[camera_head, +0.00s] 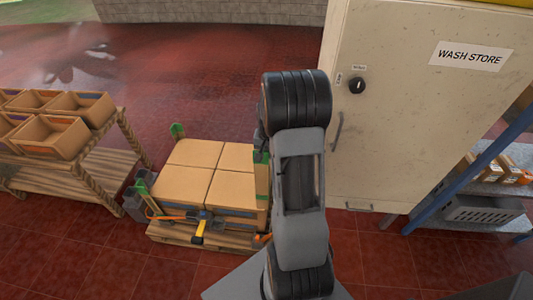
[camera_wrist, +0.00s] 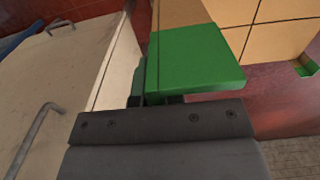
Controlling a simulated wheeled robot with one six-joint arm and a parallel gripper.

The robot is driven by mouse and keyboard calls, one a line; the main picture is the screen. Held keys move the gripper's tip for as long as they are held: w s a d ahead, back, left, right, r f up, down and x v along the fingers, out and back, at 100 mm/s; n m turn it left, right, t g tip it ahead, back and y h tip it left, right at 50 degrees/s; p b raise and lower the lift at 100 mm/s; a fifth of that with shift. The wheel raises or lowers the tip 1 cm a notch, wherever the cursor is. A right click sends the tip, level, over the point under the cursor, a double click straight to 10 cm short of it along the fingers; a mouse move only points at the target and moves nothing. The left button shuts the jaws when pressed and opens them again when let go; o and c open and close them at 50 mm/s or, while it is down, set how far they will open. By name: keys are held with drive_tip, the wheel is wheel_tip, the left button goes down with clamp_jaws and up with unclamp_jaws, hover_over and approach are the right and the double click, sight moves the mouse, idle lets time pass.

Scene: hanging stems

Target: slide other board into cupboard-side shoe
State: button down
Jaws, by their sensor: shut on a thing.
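My gripper (camera_wrist: 160,98) is shut on a board with a green end (camera_wrist: 195,58) in the wrist view. A tan upright board (camera_head: 262,182) with a green top shows just left of my arm, at the cupboard side of the stacked boxes (camera_head: 205,178). Another green end (camera_head: 177,129) stands at the far corner, and a green-topped corner piece (camera_head: 141,187) stands at the near left. I cannot make out the cupboard-side shoe; my arm covers that area. Whether the held board touches the boxes is unclear.
The cream cupboard (camera_head: 400,120), marked WASH STORE, stands close on the right; its handle (camera_wrist: 35,130) shows in the wrist view. A wooden rack (camera_head: 75,165) stands left.

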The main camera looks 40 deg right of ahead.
drive_tip(key=shift+f+b, duration=12)
drive_tip(key=shift+f, duration=4.3)
drive_tip(key=shift+f+b, duration=0.45)
drive_tip(key=shift+f, duration=0.25)
drive_tip(key=c, duration=1.2)
unclamp_jaws()
drive_tip(key=shift+a, duration=0.1)
drive_tip(key=shift+r, duration=0.1)
